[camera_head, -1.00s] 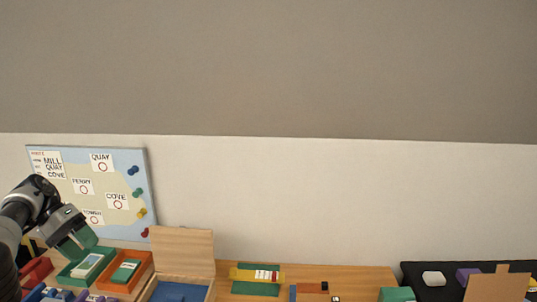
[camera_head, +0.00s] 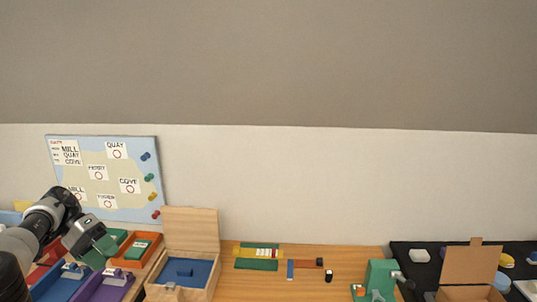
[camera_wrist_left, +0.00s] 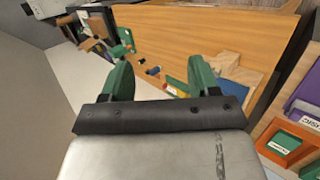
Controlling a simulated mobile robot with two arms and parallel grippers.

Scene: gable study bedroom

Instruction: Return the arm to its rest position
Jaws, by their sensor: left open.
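My left gripper (camera_head: 100,248) shows at the lower left of the head view, with green fingers and a dark and silver wrist. It is in front of the tray area, below the map board. In the left wrist view its two green fingers (camera_wrist_left: 160,80) stand apart with nothing between them. The upper arm runs off the left edge of the head view. My right gripper is not in either view.
A map board (camera_head: 110,180) leans on the wall. Orange (camera_head: 122,262) and purple (camera_head: 105,288) trays are near the gripper. A wooden box (camera_head: 190,232) stands open. A green device (camera_head: 381,273) and cardboard box (camera_head: 470,265) are right. Wood between is partly clear.

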